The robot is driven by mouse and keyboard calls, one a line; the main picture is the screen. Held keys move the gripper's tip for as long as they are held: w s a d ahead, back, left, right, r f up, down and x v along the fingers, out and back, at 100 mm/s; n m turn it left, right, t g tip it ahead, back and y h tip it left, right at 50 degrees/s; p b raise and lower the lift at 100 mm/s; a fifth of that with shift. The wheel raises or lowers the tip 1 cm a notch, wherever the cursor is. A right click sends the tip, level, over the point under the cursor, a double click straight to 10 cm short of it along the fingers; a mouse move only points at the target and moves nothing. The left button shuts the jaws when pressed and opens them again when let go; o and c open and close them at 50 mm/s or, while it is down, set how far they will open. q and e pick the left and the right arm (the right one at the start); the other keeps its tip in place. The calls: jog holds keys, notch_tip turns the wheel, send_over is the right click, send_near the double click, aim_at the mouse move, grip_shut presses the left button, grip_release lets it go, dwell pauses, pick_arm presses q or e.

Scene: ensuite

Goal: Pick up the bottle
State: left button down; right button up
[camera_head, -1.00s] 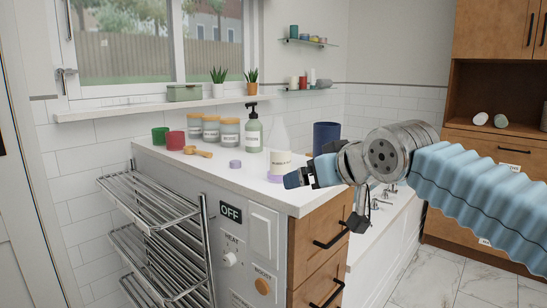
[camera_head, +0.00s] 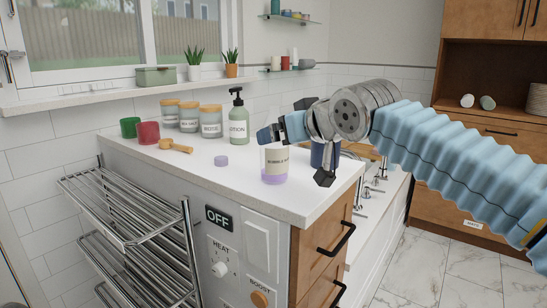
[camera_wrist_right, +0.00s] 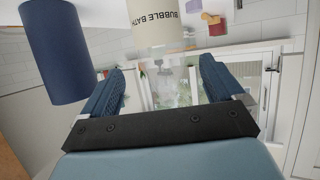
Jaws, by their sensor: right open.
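A clear bottle with a cream "bubble bath" label and a purple bottom part (camera_head: 275,165) stands upright on the white counter (camera_head: 215,185), near its right end. My right gripper (camera_head: 270,136) is open at the height of the bottle's clear upper part, which it partly hides. In the right wrist view the bottle's label (camera_wrist_right: 157,22) appears upside down beyond the open fingers (camera_wrist_right: 163,75), and its see-through part shows faintly between them. I cannot tell whether they touch it. A green pump bottle marked lotion (camera_head: 238,125) stands further back. My left gripper is not in view.
A dark blue cylinder (camera_wrist_right: 55,50) stands close by, partly behind my gripper in the head view. A purple round piece (camera_head: 221,161), a wooden item (camera_head: 175,146), red (camera_head: 148,133) and green cups (camera_head: 130,127) and several jars (camera_head: 189,117) are on the counter. Its front-left is clear.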

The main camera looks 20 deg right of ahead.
jog(key=p+x, duration=0.1)
jog(key=x, duration=0.4)
jog(key=shift+w+a+f, duration=0.15)
jog(key=shift+w+a, duration=0.05)
jog(key=shift+w, duration=0.1)
jog(key=c, duration=1.1)
